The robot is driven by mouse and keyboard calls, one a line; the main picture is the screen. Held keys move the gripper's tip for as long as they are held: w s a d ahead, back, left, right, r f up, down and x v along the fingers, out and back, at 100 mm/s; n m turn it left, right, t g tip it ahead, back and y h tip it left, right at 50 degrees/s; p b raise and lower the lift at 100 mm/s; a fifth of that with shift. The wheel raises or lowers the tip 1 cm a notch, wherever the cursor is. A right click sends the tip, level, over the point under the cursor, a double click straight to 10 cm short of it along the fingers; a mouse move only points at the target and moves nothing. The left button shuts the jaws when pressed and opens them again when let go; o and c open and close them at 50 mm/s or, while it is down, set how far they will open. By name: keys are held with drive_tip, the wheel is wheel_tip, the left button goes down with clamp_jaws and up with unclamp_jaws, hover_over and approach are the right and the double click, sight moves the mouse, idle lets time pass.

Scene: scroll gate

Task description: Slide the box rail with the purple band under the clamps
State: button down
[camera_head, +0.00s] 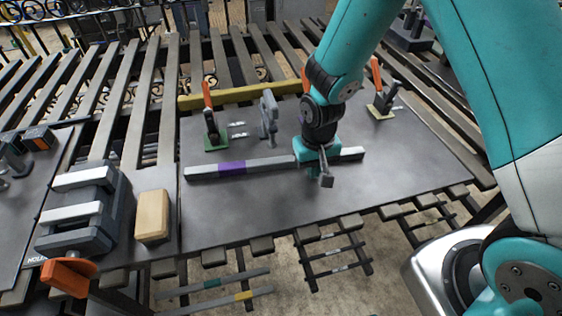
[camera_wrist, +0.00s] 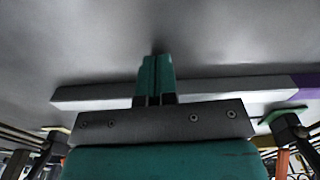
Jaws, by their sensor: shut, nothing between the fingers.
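The grey box rail (camera_head: 280,161) lies flat on the dark table, slightly slanted, with its purple band (camera_head: 232,167) near its left end. In the wrist view, the rail (camera_wrist: 95,95) passes behind my fingers, and the band (camera_wrist: 306,88) is at right. A clamp with an orange handle and green base (camera_head: 212,125) stands beyond the rail at left; another orange-handled clamp (camera_head: 380,95) stands farther right. Both handles point up. The rail lies in front of both. My gripper (camera_head: 325,178) is shut and empty, fingers down at the rail's near side; contact is unclear. Its fingers (camera_wrist: 157,72) are together.
A yellow bar (camera_head: 245,93) runs behind the clamps. A grey upright fixture (camera_head: 268,115) stands between them. A grey vise-like block (camera_head: 80,207) and a tan block (camera_head: 152,215) sit at left. The table in front of the rail is clear.

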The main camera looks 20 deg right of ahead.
drive_tip(key=shift+w, duration=2.95)
idle(0.4)
drive_tip(key=shift+s, duration=0.1)
drive_tip(key=shift+s, duration=1.2)
wheel_tip(320, 180, up, 8)
drive_tip(key=p, duration=0.7)
